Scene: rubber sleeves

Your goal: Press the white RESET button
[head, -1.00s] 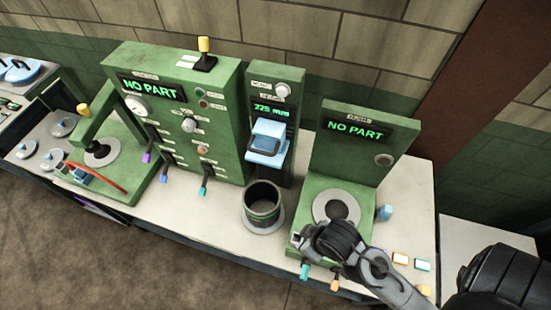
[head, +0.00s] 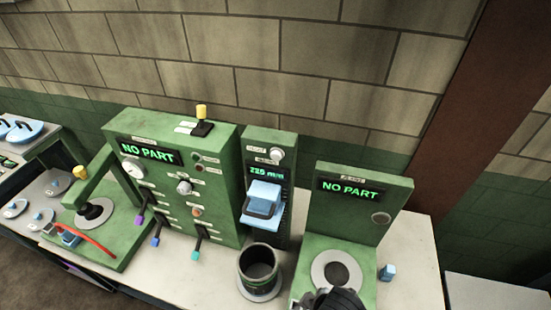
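Small labels are too blurred to read, so I cannot tell which control is marked RESET. A dark part of my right arm (head: 338,299) shows at the bottom edge, in front of that station's base. The fingers of my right gripper are out of the picture. My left gripper is not in view.
The right station (head: 350,231) and large panel (head: 128,124) both read NO PART. The gauge carries a light blue block (head: 263,198). A dark cup (head: 259,255) stands on the bench. A green press frame (head: 100,178) is at left. Bare bench top (head: 417,270) shows at right.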

